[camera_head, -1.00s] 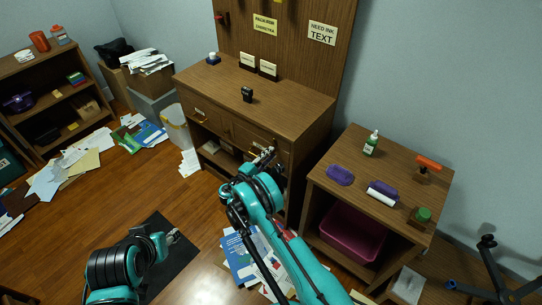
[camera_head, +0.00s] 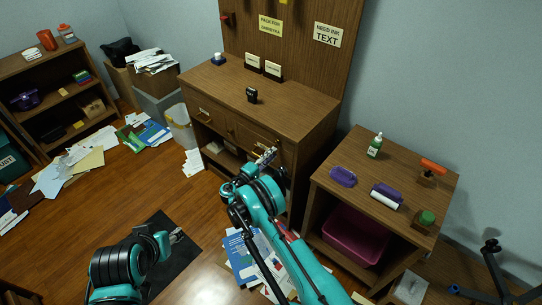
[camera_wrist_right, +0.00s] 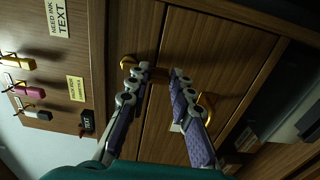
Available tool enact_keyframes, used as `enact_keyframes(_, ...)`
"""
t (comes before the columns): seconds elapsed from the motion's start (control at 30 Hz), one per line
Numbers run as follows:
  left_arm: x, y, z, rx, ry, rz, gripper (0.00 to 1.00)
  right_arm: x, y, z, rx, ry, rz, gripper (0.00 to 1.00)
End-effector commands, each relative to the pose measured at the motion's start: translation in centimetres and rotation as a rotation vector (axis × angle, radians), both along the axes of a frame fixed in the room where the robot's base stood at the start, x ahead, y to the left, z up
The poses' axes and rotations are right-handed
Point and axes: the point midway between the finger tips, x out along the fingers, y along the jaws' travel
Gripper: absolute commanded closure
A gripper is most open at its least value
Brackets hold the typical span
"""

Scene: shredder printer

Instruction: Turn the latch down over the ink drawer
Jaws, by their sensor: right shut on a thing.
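My right gripper (camera_head: 269,155) is at the upper front of the wooden cabinet, by the right drawer. In the right wrist view its two fingers (camera_wrist_right: 160,76) come close together around a small dark wooden latch bar, mostly hidden between the fingertips. The latch's round brass pivot (camera_wrist_right: 127,62) shows just beyond the left finger. The ink drawer front (camera_wrist_right: 215,60) has a brass handle (camera_wrist_right: 208,104) beside the right finger. My left gripper (camera_head: 177,237) is low over the dark floor mat, away from the cabinet; its jaws are too small to read.
A black stamp (camera_head: 251,95) stands on the cabinet top (camera_head: 290,108). A side table (camera_head: 400,168) to the right holds a green bottle (camera_head: 375,145) and purple items, with a pink bin (camera_head: 355,237) below. Papers (camera_head: 240,255) litter the floor near my right arm.

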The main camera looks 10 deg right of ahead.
Motion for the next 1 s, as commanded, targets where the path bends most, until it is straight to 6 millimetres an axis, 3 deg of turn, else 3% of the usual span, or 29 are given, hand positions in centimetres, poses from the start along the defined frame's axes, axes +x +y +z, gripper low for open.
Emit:
enact_keyframes(0.03,0.0,0.0,0.0,0.0,0.0,0.0,0.57,0.0,0.0,-0.1,0.002,0.0,0.001,1.0)
enact_keyframes(0.07,0.0,0.0,0.0,0.0,0.0,0.0,0.57,0.0,0.0,-0.1,0.002,0.0,0.001,0.76)
enact_keyframes(0.13,0.0,0.0,0.0,0.0,0.0,0.0,0.57,0.0,0.0,-0.1,0.002,0.0,0.001,0.57)
enact_keyframes(0.57,0.0,0.0,0.0,0.0,0.0,0.0,0.57,-0.6,0.9,0.0,0.0,0.0,0.003,0.57)
enact_keyframes(1.0,0.0,0.0,0.0,0.0,0.0,0.0,0.57,-6.0,7.8,-0.1,0.001,0.001,0.003,0.57)
